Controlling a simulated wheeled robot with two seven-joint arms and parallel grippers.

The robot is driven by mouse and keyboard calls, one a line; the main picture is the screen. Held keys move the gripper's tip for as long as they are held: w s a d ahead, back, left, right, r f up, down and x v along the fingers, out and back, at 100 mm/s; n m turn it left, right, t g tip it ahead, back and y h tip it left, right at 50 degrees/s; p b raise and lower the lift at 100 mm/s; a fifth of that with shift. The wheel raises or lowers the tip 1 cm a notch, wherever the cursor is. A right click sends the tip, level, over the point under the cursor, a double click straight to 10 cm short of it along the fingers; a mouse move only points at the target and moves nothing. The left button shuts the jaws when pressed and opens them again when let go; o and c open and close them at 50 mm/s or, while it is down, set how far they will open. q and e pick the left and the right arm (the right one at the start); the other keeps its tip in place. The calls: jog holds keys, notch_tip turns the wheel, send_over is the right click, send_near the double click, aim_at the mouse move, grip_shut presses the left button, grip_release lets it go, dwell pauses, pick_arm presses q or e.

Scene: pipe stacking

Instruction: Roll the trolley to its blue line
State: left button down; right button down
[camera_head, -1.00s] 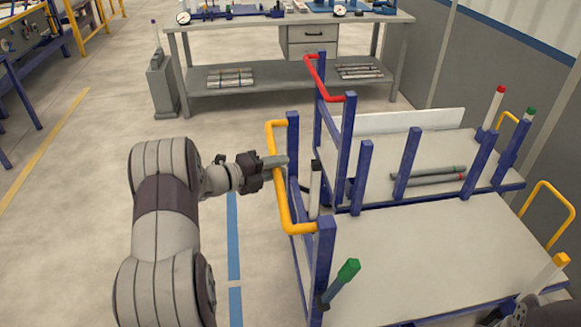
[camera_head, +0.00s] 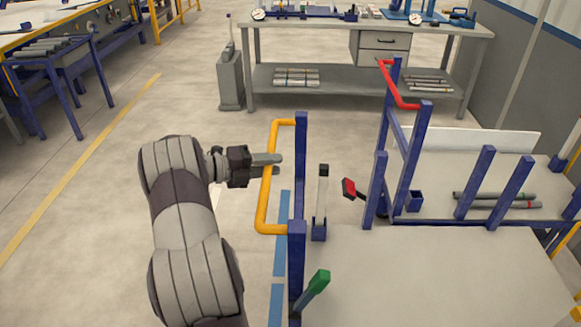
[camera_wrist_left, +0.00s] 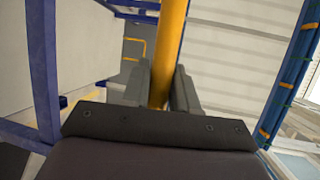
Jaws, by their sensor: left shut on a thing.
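The trolley has a pale deck (camera_head: 430,275), blue posts and a yellow handle (camera_head: 265,200) at its left end. My left gripper (camera_head: 268,165) is shut on the yellow handle, with its fingers around the bar. In the left wrist view the yellow bar (camera_wrist_left: 168,50) runs between both fingers (camera_wrist_left: 161,88). A blue line (camera_head: 276,303) on the floor runs beneath the handle end; the handle and posts cover parts of it. A green-tipped lever (camera_head: 318,283) leans at the near post. My right gripper is not in view.
A second trolley with a red handle (camera_head: 388,85) and dark pipes (camera_head: 495,197) stands behind, right. A grey workbench (camera_head: 355,33) is at the back, a blue-legged rack (camera_head: 70,85) at the left. Floor left of the handle is open, with a yellow line (camera_head: 85,160).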

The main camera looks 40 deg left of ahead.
pick_arm(q)
jog(key=shift+s+a, duration=0.7)
jog(key=shift+a, duration=0.35)
jog(key=shift+s+a, duration=0.7)
jog(key=shift+a, duration=0.35)
jog(key=c, duration=1)
grip_release()
jog(key=shift+o, duration=0.2)
jog(key=b+v, duration=0.1)
jog(key=v, duration=1.1)
jog(key=shift+s+a, duration=0.2)
jog(key=shift+s, duration=0.05)
